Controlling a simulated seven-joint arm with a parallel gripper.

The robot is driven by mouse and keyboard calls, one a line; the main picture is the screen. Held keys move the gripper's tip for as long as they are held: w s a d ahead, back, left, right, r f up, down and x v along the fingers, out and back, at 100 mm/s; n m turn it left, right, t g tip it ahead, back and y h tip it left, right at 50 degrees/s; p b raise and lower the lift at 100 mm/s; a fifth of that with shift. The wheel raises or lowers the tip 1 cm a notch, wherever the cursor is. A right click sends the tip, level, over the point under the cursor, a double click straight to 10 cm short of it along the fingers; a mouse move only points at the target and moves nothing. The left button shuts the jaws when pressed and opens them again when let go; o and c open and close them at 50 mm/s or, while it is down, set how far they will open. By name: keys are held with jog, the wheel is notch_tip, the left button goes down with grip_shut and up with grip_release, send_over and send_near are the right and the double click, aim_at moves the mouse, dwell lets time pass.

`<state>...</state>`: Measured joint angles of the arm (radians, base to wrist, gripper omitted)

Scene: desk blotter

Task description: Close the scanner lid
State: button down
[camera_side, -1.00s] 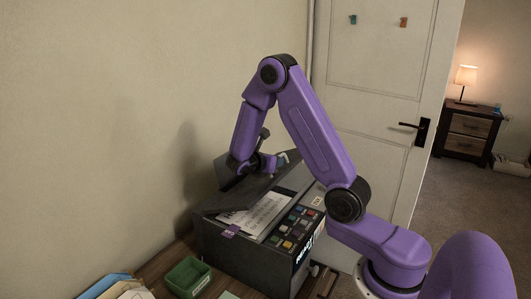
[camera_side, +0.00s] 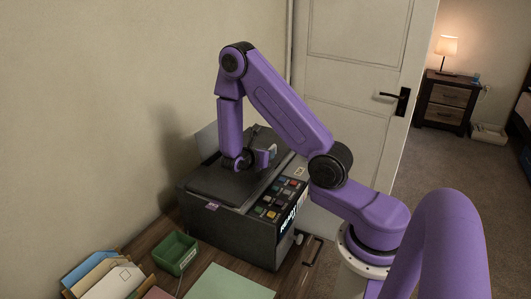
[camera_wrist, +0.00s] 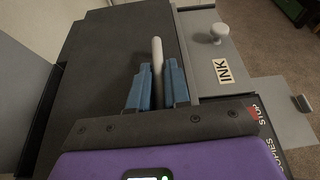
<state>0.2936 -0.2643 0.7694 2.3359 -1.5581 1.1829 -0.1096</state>
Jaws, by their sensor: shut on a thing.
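The dark scanner (camera_side: 235,232) stands on the wooden desk against the wall. Its dark lid (camera_side: 222,184) lies down over the top, nearly level, and hides the glass and the paper. I cannot tell whether a thin gap is left under its edge. My gripper (camera_side: 258,160) is low over the lid. In the wrist view its blue fingers (camera_wrist: 157,82) are shut on the pale lid handle (camera_wrist: 157,50), a short bar on the dark lid (camera_wrist: 100,60).
A panel of coloured buttons (camera_side: 283,198) is on the scanner's right. A grey INK cover (camera_wrist: 222,72) with a knob (camera_wrist: 218,33) is beside the lid. A green tray (camera_side: 175,252), a folder rack (camera_side: 102,275) and a green sheet (camera_side: 232,284) lie in front.

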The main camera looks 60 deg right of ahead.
jog(key=shift+a+f, duration=0.1)
jog(key=shift+f, duration=0.05)
jog(key=c, duration=1.4)
grip_release()
jog(key=shift+c, duration=0.2)
jog(key=shift+a+r, duration=0.25)
jog(key=shift+a, duration=0.15)
jog(key=v, duration=1.6)
jog(key=shift+a+r, duration=0.15)
jog(key=shift+a, duration=0.05)
